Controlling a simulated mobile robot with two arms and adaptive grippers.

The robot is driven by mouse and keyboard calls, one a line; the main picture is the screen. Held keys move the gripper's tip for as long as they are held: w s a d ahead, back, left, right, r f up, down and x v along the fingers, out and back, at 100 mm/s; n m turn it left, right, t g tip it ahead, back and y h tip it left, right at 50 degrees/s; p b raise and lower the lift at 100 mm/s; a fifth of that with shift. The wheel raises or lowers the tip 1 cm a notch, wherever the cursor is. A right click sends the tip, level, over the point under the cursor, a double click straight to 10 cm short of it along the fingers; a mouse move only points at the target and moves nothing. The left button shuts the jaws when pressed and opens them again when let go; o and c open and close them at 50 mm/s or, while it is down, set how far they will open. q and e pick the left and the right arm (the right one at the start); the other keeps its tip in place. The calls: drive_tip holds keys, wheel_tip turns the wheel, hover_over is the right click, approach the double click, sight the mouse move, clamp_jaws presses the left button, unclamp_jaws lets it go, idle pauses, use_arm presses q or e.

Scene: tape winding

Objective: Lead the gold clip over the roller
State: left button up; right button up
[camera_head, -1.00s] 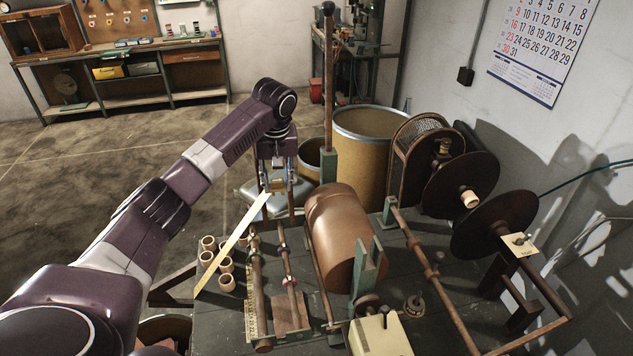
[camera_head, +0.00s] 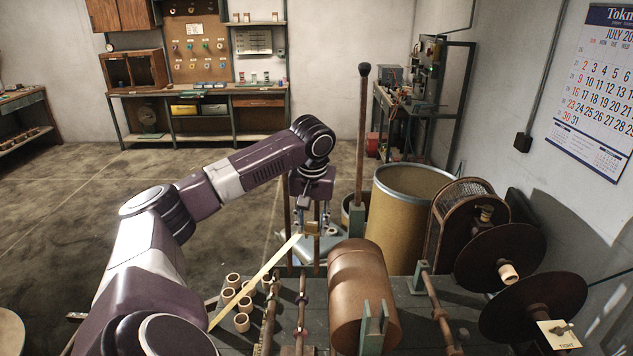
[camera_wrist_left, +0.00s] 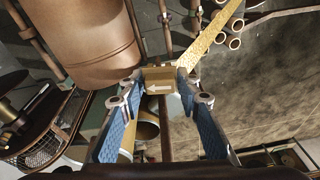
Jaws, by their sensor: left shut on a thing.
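My left gripper (camera_head: 312,229) is at the far end of the machine table, to the left of the large brown roller (camera_head: 360,285). It is shut on the gold clip (camera_wrist_left: 160,80), which carries a white arrow and sits between the blue finger pads in the left wrist view. A pale tape (camera_head: 256,281) runs from the clip down and left past the table's edge. The clip also shows in the head view (camera_head: 312,228), left of the roller and apart from it. The roller appears at upper left in the wrist view (camera_wrist_left: 80,40). My right gripper is not in view.
Several small cardboard cores (camera_head: 242,322) stand on the table (camera_head: 405,300) beside the tape. A tall post (camera_head: 361,150) rises behind the roller. A large drum (camera_head: 405,215) and dark discs (camera_head: 500,258) stand to the right. Open floor lies left.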

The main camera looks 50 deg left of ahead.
use_arm(q)
drive_tip(key=w+d, duration=0.2)
drive_tip(key=w+d+p, duration=0.1)
drive_tip(key=w+d, duration=0.1)
drive_tip(key=w, duration=0.1)
drive_tip(key=w+d, duration=0.2)
drive_tip(key=w, duration=0.1)
drive_tip(key=shift+w+d+r, duration=0.2)
drive_tip(key=shift+d+r, duration=0.1)
drive_tip(key=shift+r, duration=0.1)
drive_tip(key=shift+w+d, duration=0.4)
drive_tip(key=shift+w, duration=0.05)
drive_tip(key=shift+w+d+r, duration=0.1)
drive_tip(key=shift+w, duration=0.05)
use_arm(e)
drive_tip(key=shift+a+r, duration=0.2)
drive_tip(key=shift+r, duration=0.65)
use_arm(q)
drive_tip(key=w+d+f+n, duration=0.1)
drive_tip(key=w+d, duration=0.7)
drive_tip(key=w, duration=0.2)
drive_tip(key=shift+f+n, duration=0.25)
drive_tip(key=shift+n, duration=0.15)
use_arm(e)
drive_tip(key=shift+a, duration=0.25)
